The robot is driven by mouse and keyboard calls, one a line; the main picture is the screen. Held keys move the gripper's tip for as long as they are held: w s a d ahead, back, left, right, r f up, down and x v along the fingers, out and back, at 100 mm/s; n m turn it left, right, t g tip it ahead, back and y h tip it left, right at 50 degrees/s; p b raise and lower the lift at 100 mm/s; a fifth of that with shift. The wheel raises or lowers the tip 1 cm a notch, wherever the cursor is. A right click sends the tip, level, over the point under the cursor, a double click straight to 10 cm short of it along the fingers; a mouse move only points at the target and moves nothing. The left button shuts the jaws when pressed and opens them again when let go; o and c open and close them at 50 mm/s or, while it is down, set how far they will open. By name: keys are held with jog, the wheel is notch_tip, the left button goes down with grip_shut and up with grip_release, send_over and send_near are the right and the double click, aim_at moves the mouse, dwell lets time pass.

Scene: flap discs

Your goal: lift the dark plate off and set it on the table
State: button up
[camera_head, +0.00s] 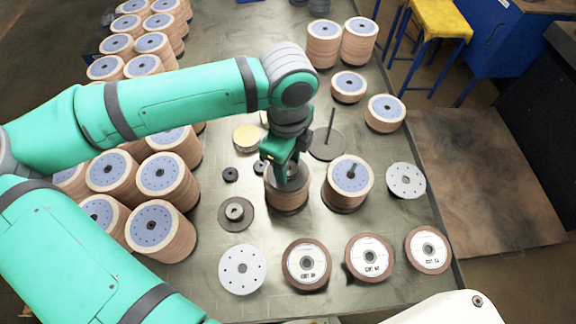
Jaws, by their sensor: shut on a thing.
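The dark plate (298,184) lies at the top of a short stack of tan flap discs (288,203) near the middle of the table. My gripper (283,175) points down over it, shut on the plate's middle part. The fingers and arm hide much of the plate's far side. I cannot tell whether a gap separates plate and stack. The table (330,252) is grey-green metal.
A disc stack on a spindle (348,178) stands close on the right. A dark base with an upright rod (327,143) is behind it. A flanged dark base (236,213) and small black rings (231,174) lie left. Labelled discs (307,263) line the front; many stacks fill the left.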

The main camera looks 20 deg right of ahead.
notch_tip(320, 180, up, 10)
jog(key=shift+w+f, duration=0.1)
dwell(0.4)
